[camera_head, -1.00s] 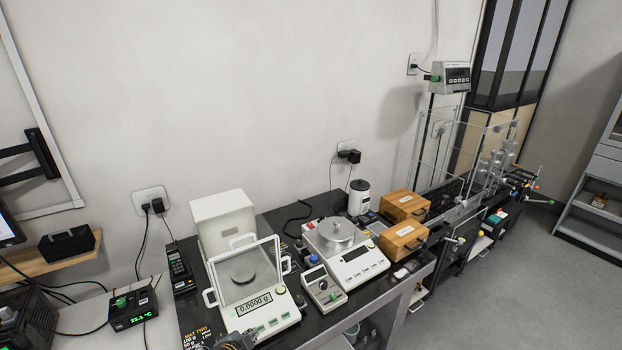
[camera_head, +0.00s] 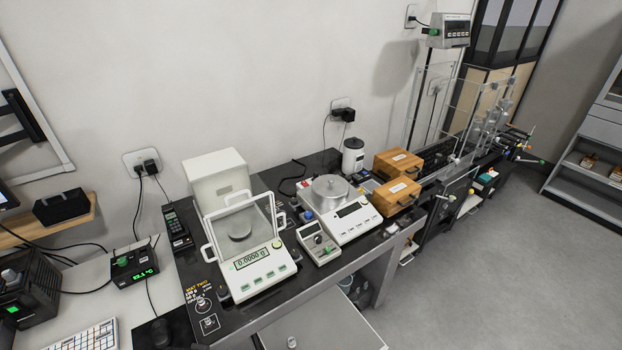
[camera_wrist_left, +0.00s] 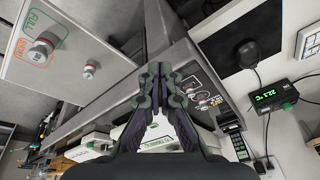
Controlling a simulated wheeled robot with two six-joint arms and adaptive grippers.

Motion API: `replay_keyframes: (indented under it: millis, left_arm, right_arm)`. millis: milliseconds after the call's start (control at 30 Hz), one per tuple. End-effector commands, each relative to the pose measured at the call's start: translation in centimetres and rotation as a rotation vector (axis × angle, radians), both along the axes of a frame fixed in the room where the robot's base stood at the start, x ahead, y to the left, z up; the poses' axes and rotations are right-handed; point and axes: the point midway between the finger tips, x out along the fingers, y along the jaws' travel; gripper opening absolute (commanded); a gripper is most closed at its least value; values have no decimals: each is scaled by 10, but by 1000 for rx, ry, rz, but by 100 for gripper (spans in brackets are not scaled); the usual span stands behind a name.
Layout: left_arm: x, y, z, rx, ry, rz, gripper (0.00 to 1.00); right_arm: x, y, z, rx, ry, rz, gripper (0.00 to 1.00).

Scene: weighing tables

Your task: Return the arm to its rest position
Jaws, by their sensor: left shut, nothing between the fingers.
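My left gripper (camera_wrist_left: 159,70) shows in the left wrist view, its dark fingers together and empty. Behind it lie the dark table edge and part of a white balance, partly hidden by the fingers. No gripper of mine shows in the head view, and my right gripper is in neither view.
The draft-shield balance (camera_head: 262,265), a second balance (camera_head: 348,217) and wooden boxes (camera_head: 398,194) crowd the black table. Small weights (camera_head: 208,322) stand near its front left. A grey panel (camera_head: 330,325) juts out below the front edge. Open floor (camera_head: 480,270) lies right.

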Motion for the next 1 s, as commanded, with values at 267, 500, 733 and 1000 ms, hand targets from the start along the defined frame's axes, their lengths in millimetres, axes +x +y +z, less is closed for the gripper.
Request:
replay_keyframes:
  millis: [267,500,733,1000]
  left_arm:
    - [-12,11,-126,-2,49,13,0]
    - [-88,25,-289,-7,120,33,0]
    - [-189,29,-373,-13,170,46,0]
    - [-223,30,-387,-14,181,49,0]
  right_arm:
    - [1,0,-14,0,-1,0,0]
    - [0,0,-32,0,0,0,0]
    - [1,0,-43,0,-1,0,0]
    - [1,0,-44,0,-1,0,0]
